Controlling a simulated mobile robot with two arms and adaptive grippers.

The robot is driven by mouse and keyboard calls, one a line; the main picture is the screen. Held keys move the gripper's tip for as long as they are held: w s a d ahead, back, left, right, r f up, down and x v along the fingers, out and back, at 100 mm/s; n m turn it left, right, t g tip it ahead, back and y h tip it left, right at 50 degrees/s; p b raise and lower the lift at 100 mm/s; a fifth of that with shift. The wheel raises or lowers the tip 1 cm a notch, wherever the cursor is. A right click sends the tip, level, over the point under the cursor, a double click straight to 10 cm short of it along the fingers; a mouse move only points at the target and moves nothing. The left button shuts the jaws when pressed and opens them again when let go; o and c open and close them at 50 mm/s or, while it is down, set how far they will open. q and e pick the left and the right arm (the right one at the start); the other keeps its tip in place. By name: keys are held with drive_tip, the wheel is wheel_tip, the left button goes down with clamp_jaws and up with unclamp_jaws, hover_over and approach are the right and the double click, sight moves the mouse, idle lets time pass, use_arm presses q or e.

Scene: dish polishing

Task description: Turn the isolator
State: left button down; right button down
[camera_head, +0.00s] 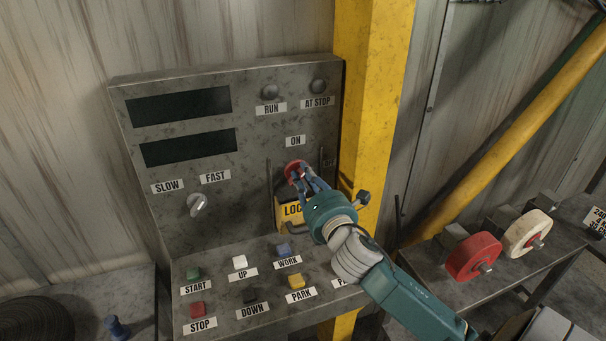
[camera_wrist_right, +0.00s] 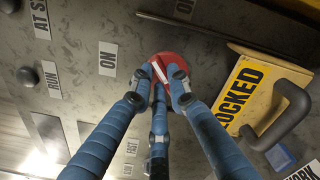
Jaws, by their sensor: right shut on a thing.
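The isolator is a round red knob with a pale mark (camera_head: 294,170) on the upright face of the grey control panel, below the ON label (camera_head: 295,141). My right gripper (camera_head: 302,176) comes in from the lower right, and its blue fingers are shut on the knob. In the right wrist view the red isolator (camera_wrist_right: 169,66) shows between and behind the fingertips, which partly cover it. A yellow LOCKED tag (camera_head: 290,210) hangs just below the knob, partly hidden by my gripper. My left gripper is not in view.
A SLOW/FAST selector (camera_head: 198,205) sits left on the panel. Several push buttons, including START (camera_head: 193,274), cover the sloping lower desk. A yellow post (camera_head: 373,90) rises behind the panel. Red (camera_head: 474,257) and cream (camera_head: 528,234) wheels stand on a bench at right.

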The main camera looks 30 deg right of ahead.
drive_tip(key=shift+d+f+m+p, duration=0.15)
drive_tip(key=shift+m+p, duration=0.15)
drive_tip(key=shift+m, duration=1.8)
drive_tip(key=shift+d+f+m+p, duration=0.15)
drive_tip(key=shift+m+p, duration=0.15)
drive_tip(key=shift+m, duration=1.8)
drive_tip(key=c, duration=1.7)
unclamp_jaws()
drive_tip(key=shift+o, duration=0.2)
drive_tip(key=shift+s, duration=0.15)
drive_tip(key=v, duration=1.1)
drive_tip(key=shift+s+a, duration=0.2)
drive_tip(key=shift+s, duration=0.2)
